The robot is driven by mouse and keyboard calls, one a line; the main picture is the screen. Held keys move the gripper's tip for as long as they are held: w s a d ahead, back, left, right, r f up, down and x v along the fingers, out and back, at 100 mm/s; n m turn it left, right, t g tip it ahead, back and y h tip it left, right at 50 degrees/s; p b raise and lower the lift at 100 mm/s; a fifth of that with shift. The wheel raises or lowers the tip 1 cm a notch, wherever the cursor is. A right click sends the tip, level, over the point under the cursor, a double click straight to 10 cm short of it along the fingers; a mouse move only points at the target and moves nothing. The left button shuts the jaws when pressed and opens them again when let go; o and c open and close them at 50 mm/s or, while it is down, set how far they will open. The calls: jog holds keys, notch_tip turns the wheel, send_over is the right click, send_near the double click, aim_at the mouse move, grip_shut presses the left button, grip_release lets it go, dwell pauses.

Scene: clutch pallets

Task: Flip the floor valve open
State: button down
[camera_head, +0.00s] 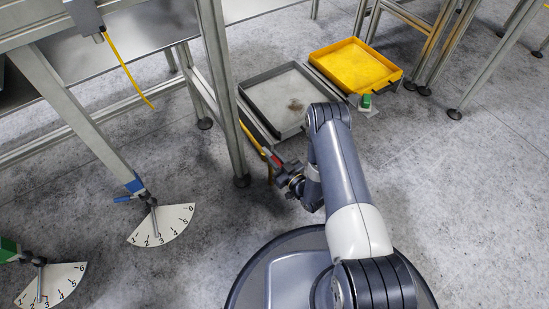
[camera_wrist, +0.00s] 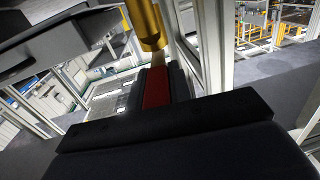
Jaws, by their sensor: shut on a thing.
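The floor valve shows as a yellow pipe (camera_head: 251,138) beside a metal frame leg, with a red handle (camera_head: 270,154). In the wrist view the yellow pipe (camera_wrist: 147,22) comes down from the top and the red handle (camera_wrist: 156,88) lies between my fingers. My gripper (camera_head: 277,161) is shut on the red handle, low beside the frame leg. It also shows in the wrist view (camera_wrist: 158,90), with dark fingers on both sides of the handle. The lower part of the valve is hidden behind my gripper and arm.
A metal frame leg (camera_head: 222,90) stands just left of my gripper. A grey tray (camera_head: 262,82) and a yellow tray (camera_head: 391,79) lie behind it. Numbered dials (camera_head: 174,216) with levers lie at the left. The floor on the right is clear.

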jog(key=shift+s+a+m+t+h, duration=0.15)
jog(key=shift+a+m+t+h, duration=0.1)
jog(key=shift+m+t+h, duration=0.45)
jog(key=c, duration=1.3)
grip_release()
